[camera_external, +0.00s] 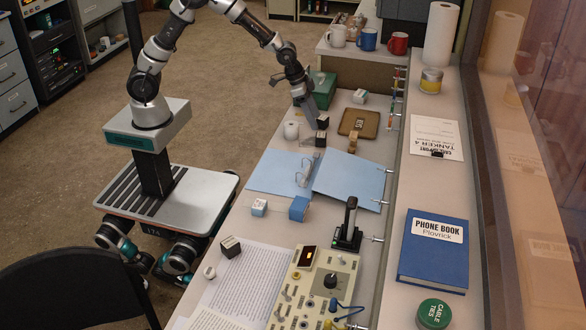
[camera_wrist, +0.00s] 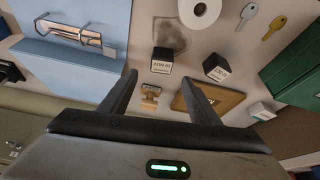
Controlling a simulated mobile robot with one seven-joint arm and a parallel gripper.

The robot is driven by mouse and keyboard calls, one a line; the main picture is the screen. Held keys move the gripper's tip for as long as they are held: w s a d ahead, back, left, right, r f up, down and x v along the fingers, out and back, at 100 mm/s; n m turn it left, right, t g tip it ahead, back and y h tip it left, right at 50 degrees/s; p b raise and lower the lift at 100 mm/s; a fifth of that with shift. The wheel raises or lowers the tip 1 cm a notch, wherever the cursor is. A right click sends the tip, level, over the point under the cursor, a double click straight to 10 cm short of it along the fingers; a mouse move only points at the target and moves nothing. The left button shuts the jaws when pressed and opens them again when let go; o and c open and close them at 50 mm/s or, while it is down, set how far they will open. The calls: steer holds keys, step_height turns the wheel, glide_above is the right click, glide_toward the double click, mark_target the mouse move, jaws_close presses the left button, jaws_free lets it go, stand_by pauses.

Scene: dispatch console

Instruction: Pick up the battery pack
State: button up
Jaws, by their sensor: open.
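No object's label reads clearly as a battery pack; several small boxes could be it. Two black boxes with white labels stand ahead of my gripper (camera_wrist: 159,84) in the wrist view: one near the middle (camera_wrist: 162,61), one to its right (camera_wrist: 216,67). The external view shows two dark boxes, one (camera_external: 323,121) close by my gripper (camera_external: 309,118) and one (camera_external: 321,138) just in front. Another black-and-white box (camera_external: 230,246) lies near the papers. A white-and-blue box (camera_external: 259,207) and a blue box (camera_external: 299,209) lie by the folder. My gripper is open, with nothing held.
A console (camera_external: 317,285) stands in front.

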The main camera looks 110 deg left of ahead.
mark_target(321, 134)
steer(key=x, duration=0.3)
steer(key=shift+w+f, duration=0.1)
steer(key=shift+f, duration=0.2)
steer(key=shift+s+b+x, duration=0.1)
steer(key=shift+b+x, duration=0.35)
steer(key=shift+x, duration=0.9)
steer(key=shift+s+b+x, duration=0.15)
steer(key=shift+b+x, duration=0.25)
steer(key=shift+x, duration=0.95)
steer(key=shift+a+f, duration=0.1)
steer(key=shift+a, duration=0.05)
steer(key=shift+c, duration=0.2)
steer(key=c, duration=1.2)
